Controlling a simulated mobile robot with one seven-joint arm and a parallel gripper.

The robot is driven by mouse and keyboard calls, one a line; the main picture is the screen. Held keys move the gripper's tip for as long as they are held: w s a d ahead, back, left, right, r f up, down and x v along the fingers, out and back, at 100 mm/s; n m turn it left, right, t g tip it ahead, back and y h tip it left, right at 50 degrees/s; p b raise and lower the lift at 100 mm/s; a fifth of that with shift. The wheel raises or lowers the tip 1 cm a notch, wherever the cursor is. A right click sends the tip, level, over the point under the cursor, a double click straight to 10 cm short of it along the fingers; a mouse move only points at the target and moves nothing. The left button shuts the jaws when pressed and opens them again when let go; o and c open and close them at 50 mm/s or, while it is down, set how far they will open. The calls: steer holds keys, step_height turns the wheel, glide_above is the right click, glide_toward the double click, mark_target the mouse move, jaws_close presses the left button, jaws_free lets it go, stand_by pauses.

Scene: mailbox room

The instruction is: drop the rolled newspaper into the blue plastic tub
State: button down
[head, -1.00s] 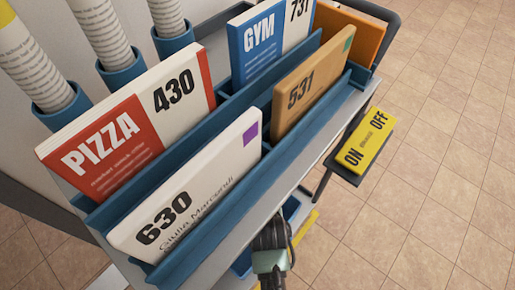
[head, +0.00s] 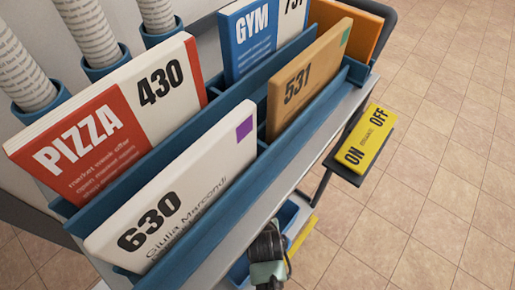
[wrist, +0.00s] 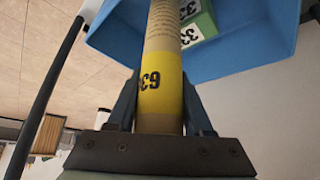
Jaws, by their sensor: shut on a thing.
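The rolled newspaper (wrist: 163,60) is beige print with a yellow band marked "63" and a further digit I cannot read. My gripper (wrist: 161,108) is shut around its yellow part in the wrist view. The roll's far end reaches over the blue plastic tub (wrist: 258,58); whether it touches the tub cannot be told. A green and white box marked "33" (wrist: 196,28) is in the tub. In the head view my gripper's wrist shows at the bottom, below the mail rack, beside a small part of the tub (head: 287,214). The held roll is hidden there.
The mail rack (head: 225,212) holds envelopes, including "630" (head: 165,205), "531" (head: 310,80) and "PIZZA 430" (head: 105,135). Several rolled papers (head: 95,35) stand in blue cups at left. A yellow ON/OFF sign (head: 368,135) juts out right. The tiled floor at right is clear.

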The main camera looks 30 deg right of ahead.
steer(key=shift+c, duration=1.5)
jaws_free()
steer(key=p+v, duration=0.6)
steer(key=v, duration=0.7)
steer(key=shift+w+d+r, duration=0.15)
steer(key=shift+w, duration=0.1)
